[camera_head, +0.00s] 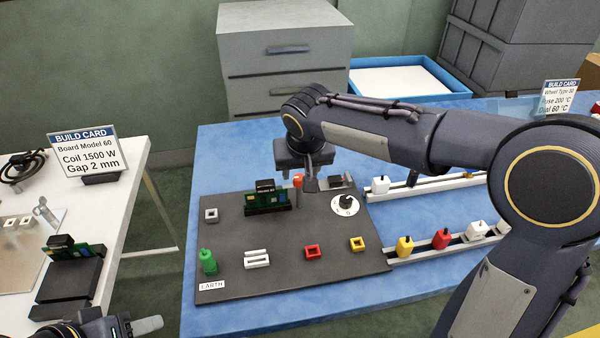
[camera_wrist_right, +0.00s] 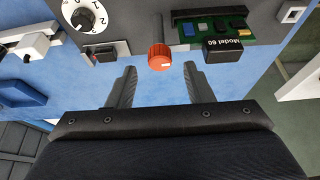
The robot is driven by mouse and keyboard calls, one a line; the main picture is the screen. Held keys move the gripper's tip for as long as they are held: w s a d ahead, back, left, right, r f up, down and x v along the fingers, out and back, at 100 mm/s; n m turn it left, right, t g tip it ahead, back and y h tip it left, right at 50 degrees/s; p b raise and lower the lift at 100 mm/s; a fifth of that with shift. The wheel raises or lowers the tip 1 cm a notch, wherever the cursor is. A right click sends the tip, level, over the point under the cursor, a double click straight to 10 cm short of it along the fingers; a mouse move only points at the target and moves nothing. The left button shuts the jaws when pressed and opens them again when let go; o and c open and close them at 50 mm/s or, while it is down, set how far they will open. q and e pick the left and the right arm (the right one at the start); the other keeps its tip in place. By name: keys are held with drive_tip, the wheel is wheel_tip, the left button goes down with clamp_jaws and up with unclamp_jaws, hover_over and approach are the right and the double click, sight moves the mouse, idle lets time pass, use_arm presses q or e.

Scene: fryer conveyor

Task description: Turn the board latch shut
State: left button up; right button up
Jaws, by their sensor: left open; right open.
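The board latch appears as an orange-red round knob (camera_head: 298,180) at the back of the dark panel (camera_head: 225,240). It also shows in the right wrist view (camera_wrist_right: 160,56). Beside it, a green circuit board (camera_wrist_right: 212,29) with a black block labelled "Model 60" stands in a black holder (camera_head: 268,209). My right gripper (camera_head: 309,183) is open over the panel's back edge; in the wrist view its fingers (camera_wrist_right: 160,70) are on either side of the knob, which lies around their tips, with gaps showing. My left gripper (camera_head: 140,325) is only partly in view at the bottom left.
The panel also bears a white dial (camera_head: 345,204), a green plug (camera_head: 207,262) and several coloured sockets. Rails with white, yellow and red plugs lie to the right. A side table (camera_head: 125,170) at left holds a build card (camera_head: 90,152) and another board (camera_head: 65,248).

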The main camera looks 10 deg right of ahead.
drive_tip(key=v, duration=0.5)
idle(0.3)
drive_tip(key=s+d+r+y+p, duration=0.2)
drive_tip(key=s+d+p, duration=0.2)
drive_tip(key=s+d, duration=0.75)
drive_tip(key=s+f+y+p, duration=0.1)
drive_tip(key=s, duration=0.5)
drive_tip(key=s+a+f+m+t+p, duration=0.1)
drive_tip(key=s+p, duration=0.1)
drive_tip(key=s, duration=0.5)
drive_tip(key=shift+s+a+f+y, duration=0.2)
drive_tip(key=shift+s+a+y, duration=0.1)
drive_tip(key=shift+y, duration=0.1)
